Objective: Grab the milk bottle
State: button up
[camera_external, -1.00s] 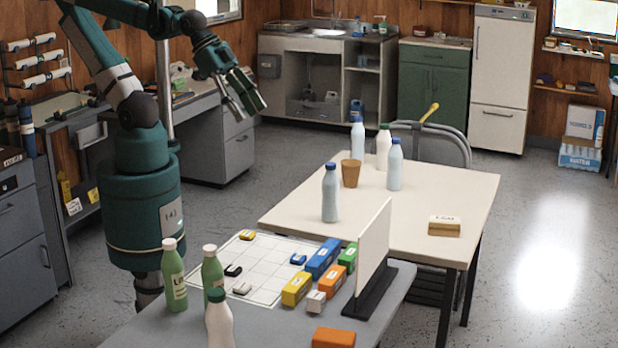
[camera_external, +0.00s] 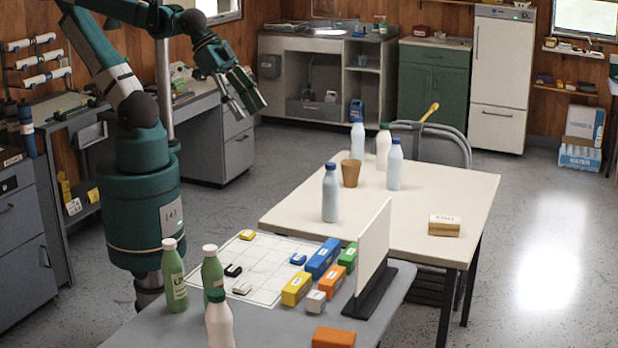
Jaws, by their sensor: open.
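Several bottles could be the milk bottle; I cannot tell which is meant. On the white table (camera_external: 285,222), a white bottle with a dark green cap (camera_external: 384,152) stands at the back. Pale blue bottles with blue caps stand near it: one to its left (camera_external: 357,141), one to its right (camera_external: 394,172), and one farther forward (camera_external: 330,200). My gripper (camera_external: 246,108) is open and empty, raised at upper left, away from all bottles.
A brown cup (camera_external: 350,173) stands among the blue-capped bottles. A small labelled box (camera_external: 444,226) lies at the white table's right. An upright white panel (camera_external: 373,246) and coloured blocks (camera_external: 297,289) stand on the grey table. A chair (camera_external: 452,145) is behind the white table.

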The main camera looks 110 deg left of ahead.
notch_tip(320, 180, up, 5)
jog(key=w+a+r+n+g+y, duration=0.15)
jog(key=w+a+r+n, duration=0.3)
jog(key=w+a, duration=0.55)
jog(key=w+a+r+n+g, duration=0.2)
jog(key=w+a+r+n, duration=0.35)
jog(key=a, duration=0.65)
jog(key=w+a+r+n, duration=0.1)
jog(key=w+a, duration=0.2)
jog(key=a, duration=0.4)
jog(key=w+a+n, duration=0.1)
jog(key=w+a, duration=0.3)
jog(key=a, duration=0.4)
jog(key=n+g+h, duration=0.2)
jog(key=n+g, duration=0.2)
jog(key=n, duration=0.5)
send_over(385, 124)
notch_tip(385, 124, down, 12)
jog(key=shift+y, duration=0.25)
notch_tip(385, 124, down, 31)
jog(key=shift+w+d+b, duration=0.1)
jog(key=shift+b, duration=0.2)
jog(key=shift+f, duration=0.35)
